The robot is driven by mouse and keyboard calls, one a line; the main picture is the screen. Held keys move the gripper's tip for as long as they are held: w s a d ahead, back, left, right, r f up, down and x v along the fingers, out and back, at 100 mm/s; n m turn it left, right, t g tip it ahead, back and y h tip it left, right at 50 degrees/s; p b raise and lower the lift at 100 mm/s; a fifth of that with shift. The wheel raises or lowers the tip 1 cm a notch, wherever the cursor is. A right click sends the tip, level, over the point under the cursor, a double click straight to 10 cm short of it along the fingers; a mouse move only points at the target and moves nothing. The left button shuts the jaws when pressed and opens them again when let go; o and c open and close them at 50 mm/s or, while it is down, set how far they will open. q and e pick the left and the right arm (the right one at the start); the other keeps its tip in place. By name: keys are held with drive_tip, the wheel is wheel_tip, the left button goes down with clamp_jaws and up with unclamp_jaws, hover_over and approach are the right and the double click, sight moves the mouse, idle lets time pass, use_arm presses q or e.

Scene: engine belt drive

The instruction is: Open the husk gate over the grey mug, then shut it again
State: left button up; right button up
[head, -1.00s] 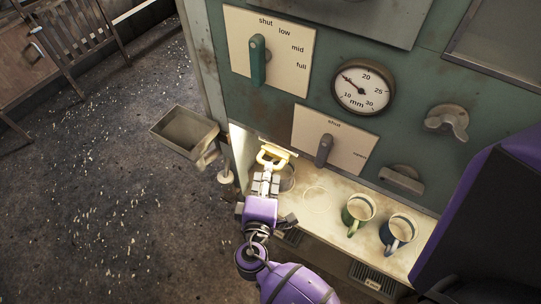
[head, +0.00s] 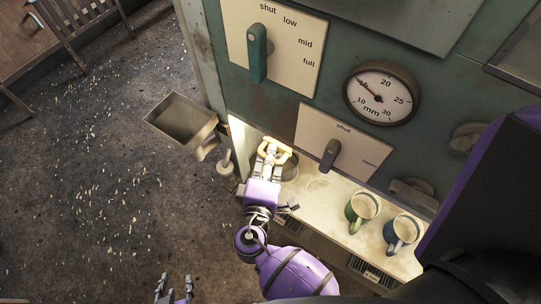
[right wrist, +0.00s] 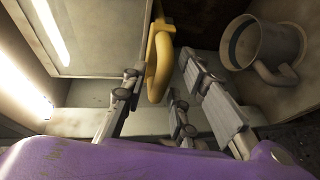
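A yellow handle (head: 274,151) is at the left end of the lit shelf below the machine panel. My right gripper (head: 269,158) is at it. In the right wrist view, the fingers of my right gripper (right wrist: 158,90) are apart, with the yellow handle (right wrist: 158,60) between them and a gap beside it. A pale framed panel (right wrist: 105,35) is left of the handle; I cannot tell how far the gate stands open. The grey mug (right wrist: 262,42) is on the right there; in the head view it is mostly hidden behind my gripper. My left gripper (head: 175,288) is open and empty at the bottom edge.
A green mug (head: 360,207) and a blue mug (head: 400,232) stand on the shelf to the right. A shut/open lever (head: 329,153), a green lever (head: 257,52) and a dial (head: 381,94) are above. A metal bin (head: 180,122) juts out left.

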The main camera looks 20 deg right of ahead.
clamp_jaws()
drive_tip(key=shift+s+a+b, duration=0.35)
drive_tip(key=shift+s+a, duration=0.15)
drive_tip(key=shift+a, duration=0.2)
drive_tip(key=shift+o, duration=1.4)
unclamp_jaws()
drive_tip(key=shift+d, duration=0.1)
